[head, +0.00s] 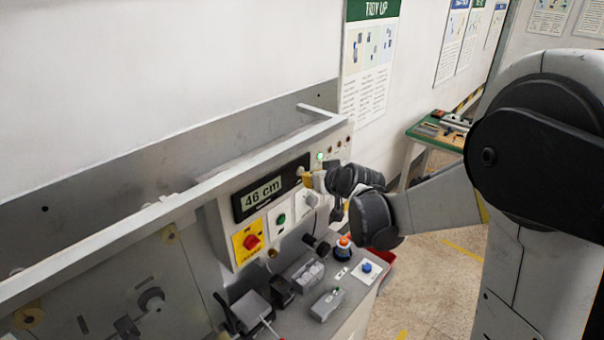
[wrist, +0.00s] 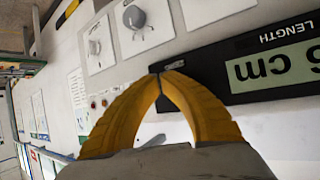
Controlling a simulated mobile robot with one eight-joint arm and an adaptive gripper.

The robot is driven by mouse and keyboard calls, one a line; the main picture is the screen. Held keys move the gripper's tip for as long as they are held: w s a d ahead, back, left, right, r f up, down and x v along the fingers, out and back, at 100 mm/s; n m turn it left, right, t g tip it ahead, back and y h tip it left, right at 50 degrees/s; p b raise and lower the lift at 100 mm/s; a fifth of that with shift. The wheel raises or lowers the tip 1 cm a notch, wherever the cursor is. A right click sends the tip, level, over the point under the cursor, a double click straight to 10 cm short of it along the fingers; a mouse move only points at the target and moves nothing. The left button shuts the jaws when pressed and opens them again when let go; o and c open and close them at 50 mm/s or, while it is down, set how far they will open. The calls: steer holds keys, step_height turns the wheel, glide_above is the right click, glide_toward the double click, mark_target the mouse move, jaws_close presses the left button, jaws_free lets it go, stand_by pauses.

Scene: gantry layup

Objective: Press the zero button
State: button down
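The length display (head: 262,195) is a black panel on the grey console front and reads "46 cm". It shows upside down in the wrist view (wrist: 210,62), with the word LENGTH. My gripper (head: 307,180) is at the right end of this display in the head view. In the wrist view its yellow fingers (wrist: 160,75) meet at the tips, with nothing seen between them.
Below the display are a red knob (head: 252,242) on a yellow plate, a green button (head: 281,219) and a grey knob (wrist: 134,17). A blue button (head: 366,267) and an orange-topped control (head: 344,241) are on the shelf. A green-edged table (head: 425,138) stands behind.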

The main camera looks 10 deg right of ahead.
steer(key=shift+w+a, duration=0.35)
steer(key=shift+w, duration=0.1)
stand_by(0.8)
steer(key=shift+s+d, duration=0.15)
steer(key=shift+s+d+b, duration=0.3)
steer(key=shift+s+d, duration=0.1)
steer(key=shift+s, duration=0.2)
steer(key=shift+s+d, duration=0.75)
steer(key=shift+s, duration=0.3)
steer(key=shift+s+d, duration=0.75)
steer(key=shift+s, duration=0.25)
steer(key=shift+f+b, duration=0.1)
steer(key=shift+b, duration=0.2)
steer(key=s+a+f+m+g+h+b, duration=0.2)
steer(key=s+f+g+b, duration=0.3)
steer(key=s+f+b, duration=2.3)
step_height(320, 180, down, 4)
steer(key=b, duration=0.4)
steer(key=shift+s+r+h, duration=0.2)
steer(key=shift+s+h, duration=0.1)
